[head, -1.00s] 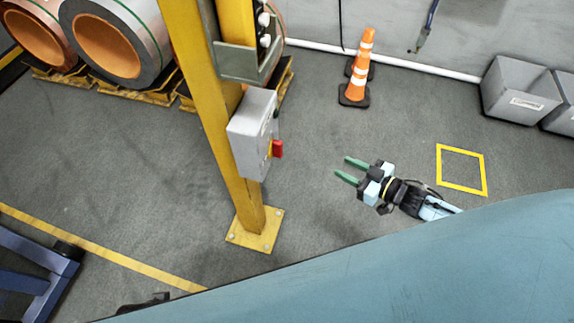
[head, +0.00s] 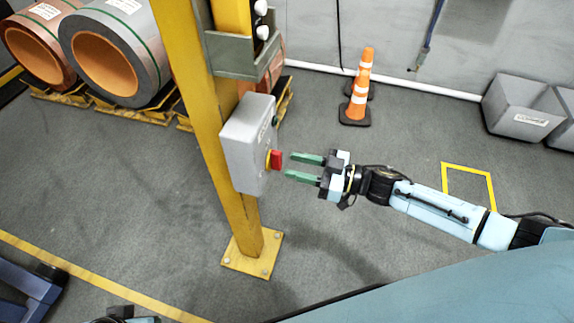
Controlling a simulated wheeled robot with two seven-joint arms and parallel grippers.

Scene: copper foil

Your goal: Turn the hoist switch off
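The hoist switch is a grey box (head: 243,143) on a yellow post, with a red handle (head: 277,160) on a yellow plate on its right face. My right gripper (head: 297,168) is open and empty. Its two green fingers point left at the red handle, one a little above it and one a little below in the picture. The fingertips look just short of the handle; a small gap shows. Part of my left arm (head: 125,316) shows at the bottom edge; its gripper fingers cannot be seen.
The yellow post (head: 212,110) stands on a bolted base plate (head: 252,254). A bracket with a pendant (head: 236,50) is above the box. Orange cones (head: 358,95) stand behind, grey bins (head: 522,105) at right, copper coils (head: 110,50) at back left. Floor around the post is clear.

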